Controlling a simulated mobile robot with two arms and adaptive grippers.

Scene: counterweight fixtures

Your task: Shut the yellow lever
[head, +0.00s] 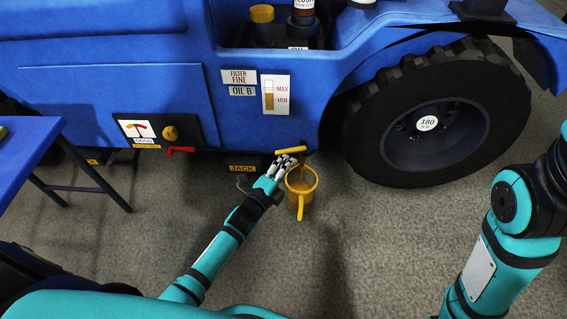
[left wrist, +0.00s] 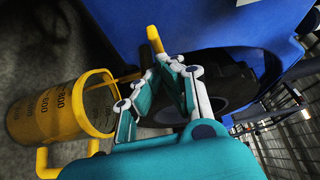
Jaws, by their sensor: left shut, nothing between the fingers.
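The yellow lever (head: 291,150) is a short bar low on the blue vehicle's side, lying nearly level in the head view. Its end also shows in the left wrist view (left wrist: 154,40), just beyond my fingertips. My left gripper (head: 289,165) is shut and empty, just below the lever. In the left wrist view its fingertips (left wrist: 176,63) are close to the lever; I cannot tell whether they touch. My right gripper is not in view.
A yellow handled container (head: 301,187) stands on the floor beside my left gripper. A thin yellow-brown streak, apparently liquid, runs into it. A big wheel (head: 440,115) is to the right. A red handle (head: 180,150) and a blue table (head: 28,150) are to the left.

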